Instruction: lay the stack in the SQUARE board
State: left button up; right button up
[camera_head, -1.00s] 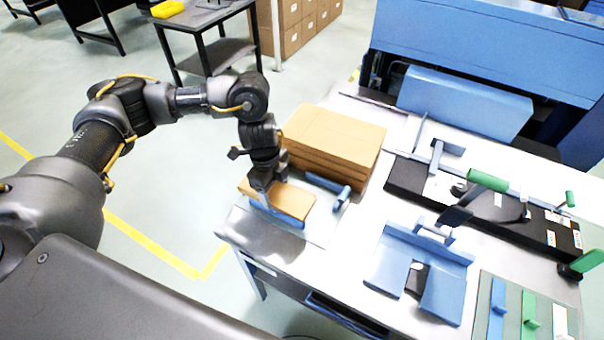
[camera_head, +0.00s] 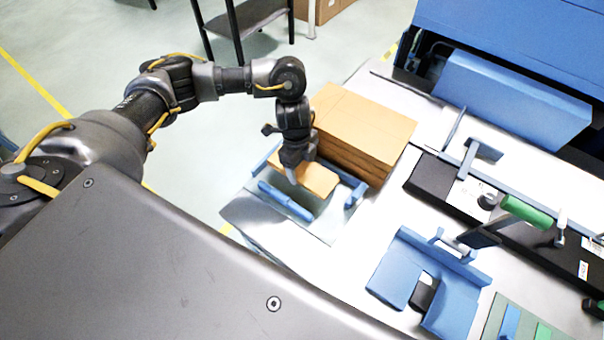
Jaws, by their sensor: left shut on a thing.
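My left gripper (camera_head: 291,174) is shut on the near left edge of a small tan kraft stack (camera_head: 319,180). The stack is held over or in a low grey board (camera_head: 318,226) with blue bars along its sides. One blue bar (camera_head: 286,201) lies in front of the stack, and another blue bar (camera_head: 349,186) is on its right. I cannot tell whether the stack touches the board. No label showing which board is the square one is legible. My right gripper is out of view.
A tall pile of tan kraft sheets (camera_head: 362,130) stands just behind the stack. A blue notched plate (camera_head: 395,275) is at the right front, and a black fixture with a green handle (camera_head: 526,212) is farther right. The bench middle is clear.

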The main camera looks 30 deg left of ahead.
aim_at(301, 175)
pick_arm(q)
jog(key=shift+s+f, duration=0.35)
jog(key=shift+f, duration=0.3)
notch_tip(301, 175, down, 2)
jog(key=shift+w+f+b, duration=0.1)
jog(key=shift+f+b, duration=0.05)
jog(key=shift+b, duration=0.2)
jog(key=shift+w+f, duration=0.1)
jog(key=shift+f, duration=0.1)
jog(key=o, duration=0.9)
jog(key=shift+f, duration=0.1)
jog(key=shift+c, duration=0.2)
jog(key=o, duration=0.3)
jog(key=shift+o, duration=0.2)
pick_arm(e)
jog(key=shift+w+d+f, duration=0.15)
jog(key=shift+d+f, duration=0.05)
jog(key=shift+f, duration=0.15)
